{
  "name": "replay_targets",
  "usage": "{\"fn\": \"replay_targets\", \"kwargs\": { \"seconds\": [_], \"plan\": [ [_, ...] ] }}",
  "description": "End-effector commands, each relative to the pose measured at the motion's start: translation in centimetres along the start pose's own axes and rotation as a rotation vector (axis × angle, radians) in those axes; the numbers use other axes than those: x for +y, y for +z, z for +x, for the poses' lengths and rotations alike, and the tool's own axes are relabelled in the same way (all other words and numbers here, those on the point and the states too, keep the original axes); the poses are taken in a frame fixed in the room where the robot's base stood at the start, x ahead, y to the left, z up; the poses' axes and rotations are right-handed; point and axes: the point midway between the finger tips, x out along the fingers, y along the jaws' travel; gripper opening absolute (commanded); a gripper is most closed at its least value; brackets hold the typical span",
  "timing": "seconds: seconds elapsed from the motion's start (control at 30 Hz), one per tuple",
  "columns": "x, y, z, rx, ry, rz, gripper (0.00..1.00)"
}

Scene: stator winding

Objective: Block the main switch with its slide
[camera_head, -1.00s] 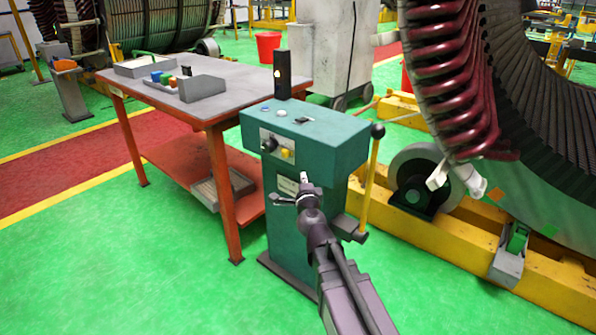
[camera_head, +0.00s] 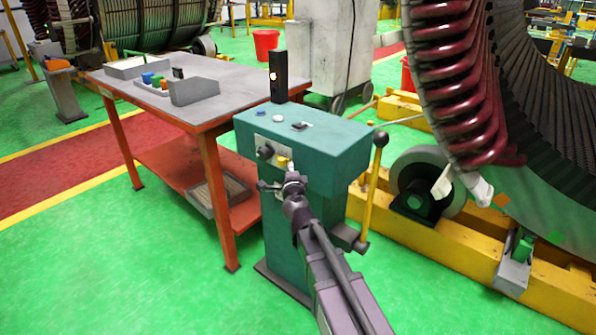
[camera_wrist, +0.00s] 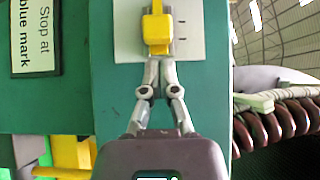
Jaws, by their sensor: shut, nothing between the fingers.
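The main switch (camera_head: 265,151) is a dark knob on a pale plate on the front of the green control box. Its slide (camera_head: 283,162) is a small yellow piece on that plate, to the right of the knob. The slide also shows yellow at the top of the wrist view (camera_wrist: 157,32); the knob does not show there. My gripper (camera_head: 291,174) is just below the slide in the head view. In the wrist view my gripper (camera_wrist: 160,62) is shut and empty, its fingertips at the slide's near end. I cannot tell whether they touch it.
The green control box (camera_head: 335,146) has buttons and a black lamp post (camera_head: 278,75) on top. A lever with a yellow shaft (camera_head: 372,195) stands at its right side. An orange-legged table (camera_head: 215,105) is to the left. A large stator (camera_head: 560,170) is to the right.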

Motion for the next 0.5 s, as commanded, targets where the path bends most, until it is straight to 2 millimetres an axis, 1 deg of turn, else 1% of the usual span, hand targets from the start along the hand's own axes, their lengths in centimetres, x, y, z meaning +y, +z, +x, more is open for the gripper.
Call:
{"fn": "replay_targets", "kwargs": {
  "seconds": [0.03,0.2,0.5],
  "plan": [
    [0.00,0.34,0.22,-0.001,0.000,0.000,0.00],
    [0.00,0.81,0.36,0.000,0.000,0.000,0.00],
    [0.00,0.81,0.35,0.000,0.000,0.000,0.00]
  ]
}}
